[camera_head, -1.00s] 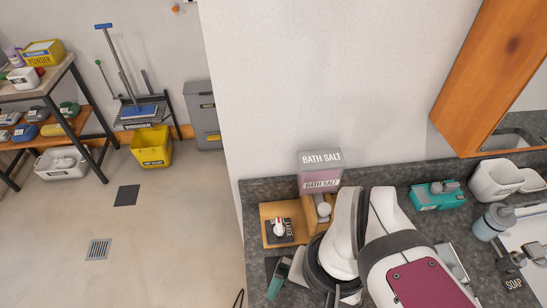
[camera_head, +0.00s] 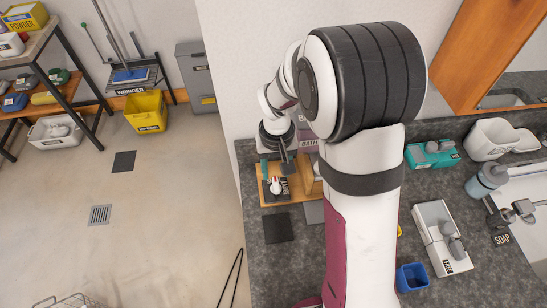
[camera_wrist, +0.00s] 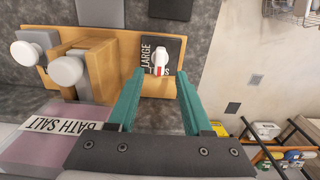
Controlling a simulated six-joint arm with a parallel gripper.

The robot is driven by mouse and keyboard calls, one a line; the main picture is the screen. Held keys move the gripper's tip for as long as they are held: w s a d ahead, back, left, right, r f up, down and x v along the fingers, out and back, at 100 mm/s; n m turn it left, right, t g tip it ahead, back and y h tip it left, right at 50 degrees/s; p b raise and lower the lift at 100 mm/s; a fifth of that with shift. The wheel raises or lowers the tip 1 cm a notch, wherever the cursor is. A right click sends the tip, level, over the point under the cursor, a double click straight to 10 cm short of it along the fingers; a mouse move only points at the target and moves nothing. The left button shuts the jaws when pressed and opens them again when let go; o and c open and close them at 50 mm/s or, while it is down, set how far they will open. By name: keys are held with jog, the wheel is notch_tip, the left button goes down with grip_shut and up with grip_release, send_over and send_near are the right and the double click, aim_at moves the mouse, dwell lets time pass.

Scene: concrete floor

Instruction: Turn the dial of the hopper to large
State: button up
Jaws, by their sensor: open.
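The hopper is a wooden board with a pink BATH SALT box (camera_wrist: 50,150) at its back; in the head view my arm partly hides this box (camera_head: 308,144). The dial (camera_wrist: 160,58) is a white knob with a red mark on a dark plate; it also shows in the head view (camera_head: 276,186). The red mark lies at the knob's end nearer my gripper, between the LARGE label (camera_wrist: 147,58) on the left and a mostly hidden label on the right. My gripper (camera_wrist: 158,78) is open, its teal fingers either side of the dial's near end. I cannot tell whether they touch it.
Two white round knobs on wooden and grey blocks (camera_wrist: 66,70) stand left of the dial in the wrist view. On the counter are a teal device (camera_head: 432,153), a white timer box (camera_head: 440,237) and a blue cup (camera_head: 411,277). Open floor lies left of the counter.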

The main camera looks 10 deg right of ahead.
aim_at(276, 183)
notch_tip(276, 183, down, 5)
dwell(0.3)
grip_shut()
